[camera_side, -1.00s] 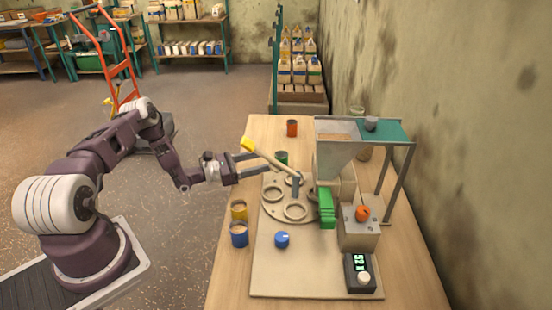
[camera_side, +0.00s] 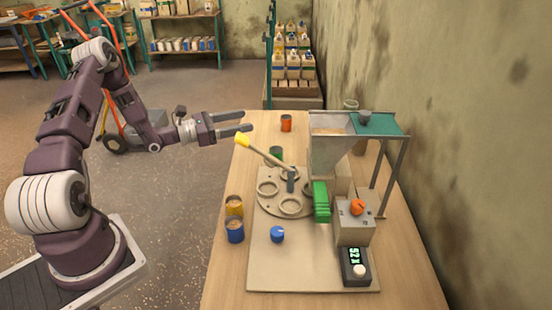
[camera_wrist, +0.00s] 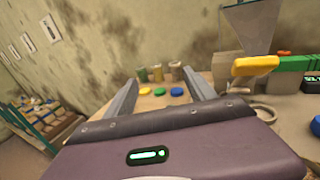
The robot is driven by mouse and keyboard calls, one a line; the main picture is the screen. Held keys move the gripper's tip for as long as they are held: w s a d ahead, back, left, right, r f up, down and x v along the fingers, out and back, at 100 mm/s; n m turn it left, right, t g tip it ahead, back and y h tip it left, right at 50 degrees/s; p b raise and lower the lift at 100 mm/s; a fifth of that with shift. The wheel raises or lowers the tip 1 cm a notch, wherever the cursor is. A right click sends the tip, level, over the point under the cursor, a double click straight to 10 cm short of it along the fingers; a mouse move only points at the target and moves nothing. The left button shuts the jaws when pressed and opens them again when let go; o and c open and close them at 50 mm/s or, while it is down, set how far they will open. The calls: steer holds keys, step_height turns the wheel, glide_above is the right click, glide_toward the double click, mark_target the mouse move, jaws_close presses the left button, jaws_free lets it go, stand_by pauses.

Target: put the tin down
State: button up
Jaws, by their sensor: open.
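My gripper (camera_side: 240,122) is open and empty, raised near the table's far left edge. Its two fingers also show apart in the wrist view (camera_wrist: 163,88). An orange tin (camera_side: 286,124) stands on the table to the right of the fingers, apart from them. A green tin (camera_side: 275,154) stands behind the turntable (camera_side: 268,207), partly hidden by the lever. The turntable's visible rings look empty.
A lever with a yellow end (camera_side: 242,140) sticks out left over the turntable, below my gripper; it also shows in the wrist view (camera_wrist: 255,66). The hopper (camera_side: 330,150) and green-topped stand (camera_side: 375,125) are to the right. Yellow, green and blue lids (camera_wrist: 160,91) lie beyond my fingers.

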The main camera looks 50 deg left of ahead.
step_height(320, 180, up, 3)
steer(key=m+g+y, duration=0.4)
steer(key=m+g, duration=0.5)
steer(key=m, duration=0.3)
glide_above(277, 151)
steer(key=d, duration=0.1)
step_height(277, 151, down, 9)
steer(key=r+m+g+y, duration=0.2)
steer(key=y, duration=0.1)
steer(key=shift+w+d+r+m, duration=0.1)
steer(key=shift+w+r+m, duration=0.1)
steer(key=shift+w+m, duration=0.2)
steer(key=s+d+r+m+g+y, duration=0.2)
steer(key=s+r+m+g+y, duration=0.15)
steer(key=r, duration=0.35)
steer(key=shift+y, duration=0.25)
steer(key=f, duration=0.6)
steer(key=a+f, duration=0.1)
steer(key=f, duration=0.5)
steer(key=w+a+f, duration=0.1)
steer(key=f, duration=0.5)
steer(key=shift+w+f, duration=0.1)
steer(key=shift+f, duration=0.05)
jaws_close()
